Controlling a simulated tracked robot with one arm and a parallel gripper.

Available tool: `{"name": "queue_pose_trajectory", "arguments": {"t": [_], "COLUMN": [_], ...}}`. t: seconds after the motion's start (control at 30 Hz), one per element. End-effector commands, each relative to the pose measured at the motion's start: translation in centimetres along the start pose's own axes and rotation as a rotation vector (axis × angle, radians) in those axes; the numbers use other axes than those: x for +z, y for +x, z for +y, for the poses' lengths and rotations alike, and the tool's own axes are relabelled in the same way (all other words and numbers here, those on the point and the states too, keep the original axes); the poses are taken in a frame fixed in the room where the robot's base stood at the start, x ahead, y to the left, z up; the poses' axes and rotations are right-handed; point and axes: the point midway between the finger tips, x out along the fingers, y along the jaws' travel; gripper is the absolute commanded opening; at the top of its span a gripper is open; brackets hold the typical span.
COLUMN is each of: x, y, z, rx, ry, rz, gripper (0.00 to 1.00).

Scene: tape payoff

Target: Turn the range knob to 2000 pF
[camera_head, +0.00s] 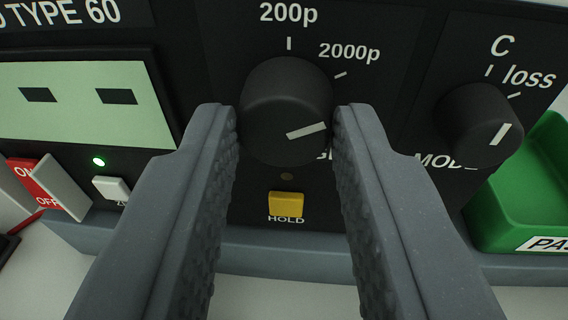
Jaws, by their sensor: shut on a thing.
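The range knob (287,85) is a dark round knob on the black front panel, upper middle of the view. Its white pointer mark (307,130) points right and slightly up, roughly along the slant of the tick by the 2000p label (349,52). The 200p label (288,14) and its tick stand straight above the knob. My gripper (286,125) is shut on the knob, one grey finger at each side. The fingers hide part of the lettering under the knob.
A mode knob (478,110) and a green tray (535,185) are at the right. A yellow HOLD button (286,205) is between my fingers. A display (75,105) with two dashes, a green lamp, a white button (111,188) and a red power switch (50,185) are at the left.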

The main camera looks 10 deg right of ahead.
Motion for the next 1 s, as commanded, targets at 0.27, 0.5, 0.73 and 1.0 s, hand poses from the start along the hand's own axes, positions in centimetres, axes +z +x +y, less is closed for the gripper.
{"name": "queue_pose_trajectory", "arguments": {"t": [0.27, 0.5, 0.73, 1.0], "x": [0.52, 0.55, 0.49, 0.16], "y": [0.02, 0.04, 0.04, 0.01], "z": [0.14, 0.18, 0.20, 0.06], "rx": [0.008, 0.010, 0.010, 0.008], "ry": [-0.049, -0.053, -0.052, -0.051], "rz": [-0.014, -0.014, -0.012, -0.007], "gripper": [0.04, 0.04, 0.49, 0.49]}}
